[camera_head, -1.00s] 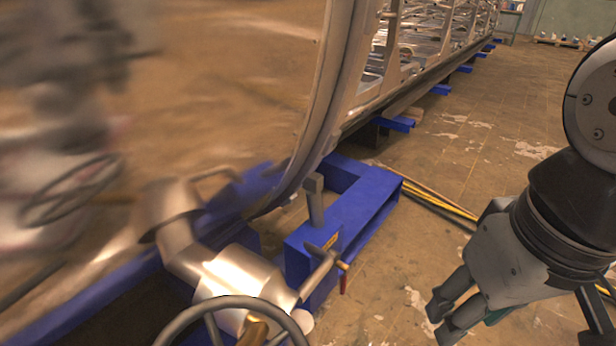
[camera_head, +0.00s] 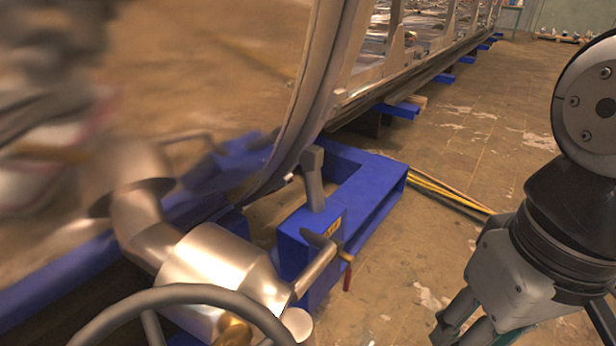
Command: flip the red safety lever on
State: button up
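A small red lever (camera_head: 347,278) hangs down by a brass-coloured fitting on the thin metal pipe, beside the blue support frame. It looks narrow and short from here. The pipe joins a shiny metal valve body (camera_head: 212,262) at lower left. My gripper (camera_head: 458,328) is at the lower right, pointing down and left, to the right of the lever and clearly apart from it. Its fingers run to the bottom edge of the picture. The fingertips are partly cut off, and their opening cannot be made out. Nothing is seen held.
A grey handwheel (camera_head: 185,296) fills the lower left foreground. The blue frame (camera_head: 368,197) and its grey upright post (camera_head: 313,180) stand behind the lever. The curved chamber flange (camera_head: 318,95) rises above. Yellow cables (camera_head: 445,193) lie on the floor. Open floor lies between lever and gripper.

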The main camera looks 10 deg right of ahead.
aim_at(347, 279)
jog(key=l+u, duration=0.5)
jog(key=l, duration=0.5)
jog(key=k+l+u, duration=0.1)
jog(key=l+u, duration=0.35)
jog(key=l, duration=0.55)
